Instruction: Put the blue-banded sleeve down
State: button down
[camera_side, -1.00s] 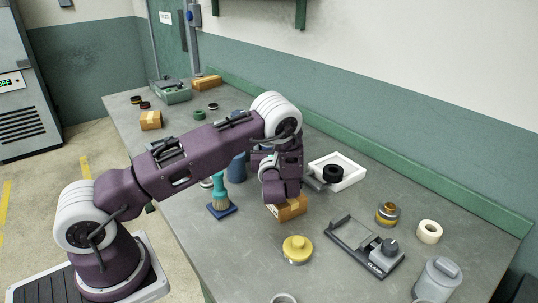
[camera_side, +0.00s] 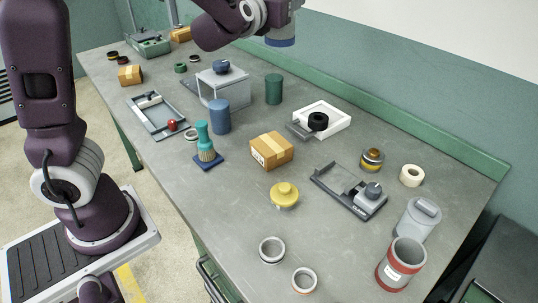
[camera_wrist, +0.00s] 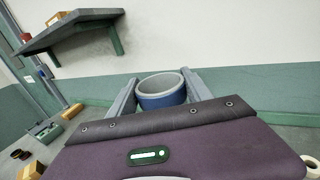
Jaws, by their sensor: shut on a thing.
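The blue-banded sleeve (camera_wrist: 165,100) sits between the two grey fingers of my gripper (camera_wrist: 160,88) in the wrist view. Its grey rim and hollow inside face the camera. My gripper is shut on it. In the side view the sleeve (camera_side: 280,40) hangs high above the back of the bench at the top edge, its blue band lowest. It touches nothing below. The fingers are mostly cut off by the frame there.
The bench (camera_side: 235,225) has free room at front centre. Below stand a grey box-shaped machine (camera_side: 218,90), blue cylinder (camera_side: 220,117), green cylinder (camera_side: 273,90), cardboard box (camera_side: 271,151) and white tray (camera_side: 340,118). A red-banded container (camera_side: 400,264) is at front right.

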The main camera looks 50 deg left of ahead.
jog(key=s+d+r+m+t+h, duration=0.2)
jog(key=s+d+r+m+h, duration=0.2)
jog(key=s+d+r+h, duration=0.3)
jog(key=s+a+f+n+g+y, duration=0.35)
jog(key=a+f+n+y, duration=0.2)
jog(key=a+y, duration=0.2)
jog(key=s+a+f+n+g+y, duration=0.2)
jog(key=a+f+n+g+y, duration=0.3)
jog(key=a, duration=0.3)
jog(key=s+a+f+n+g+y, duration=0.35)
jog(key=s+f+n+g, duration=0.8)
jog(key=g, duration=0.55)
jog(key=s+d+f+n+g+h, duration=0.3)
jog(key=s+d+n+g+h, duration=0.2)
jog(key=d+n+h, duration=0.55)
jog(key=s+d+f+n+g+h, duration=0.5)
jog(key=n+h, duration=0.3)
jog(key=h, duration=0.5)
jog(key=w+d+r+n+t+h, duration=0.1)
jog(key=w+d+n+t+h, duration=0.9)
jog(key=t, duration=0.6)
notch_tip(320, 180, down, 7)
jog(key=s+a+n, duration=0.1)
jog(key=a+n, duration=0.1)
jog(key=shift+r+h, duration=0.2)
jog(key=shift+h, duration=0.25)
